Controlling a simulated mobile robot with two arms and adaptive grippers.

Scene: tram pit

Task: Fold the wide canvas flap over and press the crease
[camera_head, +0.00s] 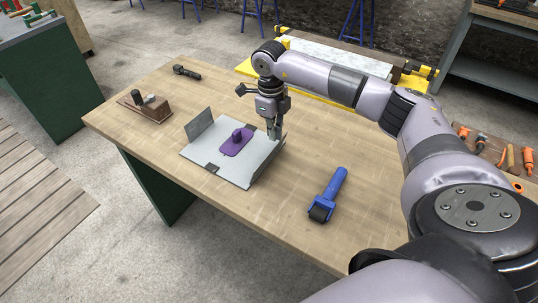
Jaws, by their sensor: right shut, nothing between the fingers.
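A flat grey canvas piece (222,174) lies on the wooden bench. A grey flap (199,125) stands upright along its far left side. I cannot tell if this is the wide flap. A purple plate with a knob (236,142) sits on the middle of the canvas. My right gripper (273,133) is shut and empty, pointing down at the canvas's right edge; I cannot tell if it touches. A blue-handled roller (328,195) lies on the bench to the right of the canvas. My left gripper is not in view.
A wooden hand plane (146,107) and a dark tool (187,72) lie on the bench's left part. Orange-handled tools (495,150) lie at the right. The bench (260,205) is clear in front of the canvas. Yellow-framed equipment (310,88) stands behind.

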